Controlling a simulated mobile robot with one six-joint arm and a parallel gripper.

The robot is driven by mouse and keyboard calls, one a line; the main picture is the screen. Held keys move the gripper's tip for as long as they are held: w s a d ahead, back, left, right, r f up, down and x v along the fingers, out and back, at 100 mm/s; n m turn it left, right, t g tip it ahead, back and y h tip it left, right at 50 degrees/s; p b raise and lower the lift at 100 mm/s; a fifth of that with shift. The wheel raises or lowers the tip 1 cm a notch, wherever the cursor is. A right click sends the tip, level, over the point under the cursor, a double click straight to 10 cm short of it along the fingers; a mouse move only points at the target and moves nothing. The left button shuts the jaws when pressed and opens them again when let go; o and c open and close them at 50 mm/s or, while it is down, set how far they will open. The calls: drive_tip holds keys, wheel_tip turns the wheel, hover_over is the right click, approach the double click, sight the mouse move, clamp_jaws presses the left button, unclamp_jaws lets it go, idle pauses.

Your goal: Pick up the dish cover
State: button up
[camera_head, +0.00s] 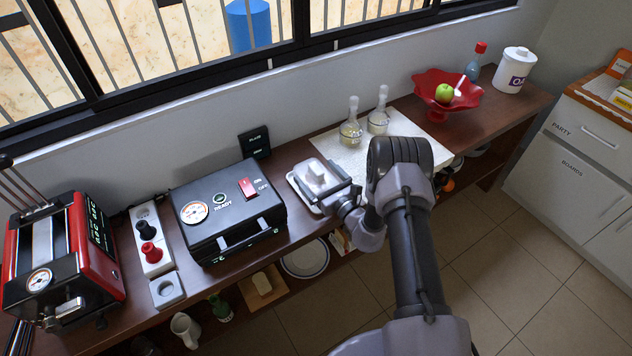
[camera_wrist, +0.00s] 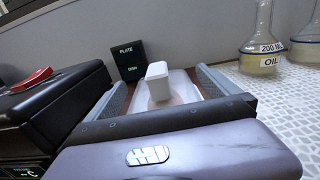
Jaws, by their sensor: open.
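The dish cover (camera_head: 315,178) is a whitish cover with a block-shaped handle on top. It sits on a pale dish (camera_head: 304,196) on the wooden counter, right of the black appliance. In the wrist view the cover's handle (camera_wrist: 157,80) stands up between my two fingers, apart from both. My gripper (camera_head: 335,180) is open over the front of the cover, and it also shows in the wrist view (camera_wrist: 165,88). My gripper's body hides the cover's near side in the wrist view.
The black appliance (camera_head: 228,212) stands close on the left. A small black sign (camera_head: 255,144) stands behind. Two oil bottles (camera_head: 350,134) stand on a white mat (camera_head: 346,160) to the right. A red fruit bowl (camera_head: 447,91) is farther right. The wall runs behind the counter.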

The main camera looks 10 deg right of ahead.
drive_tip(key=shift+w+a, duration=0.15)
drive_tip(key=shift+w, duration=0.3)
drive_tip(key=c, duration=1.3)
wheel_tip(320, 180, up, 10)
drive_tip(key=p, duration=0.4)
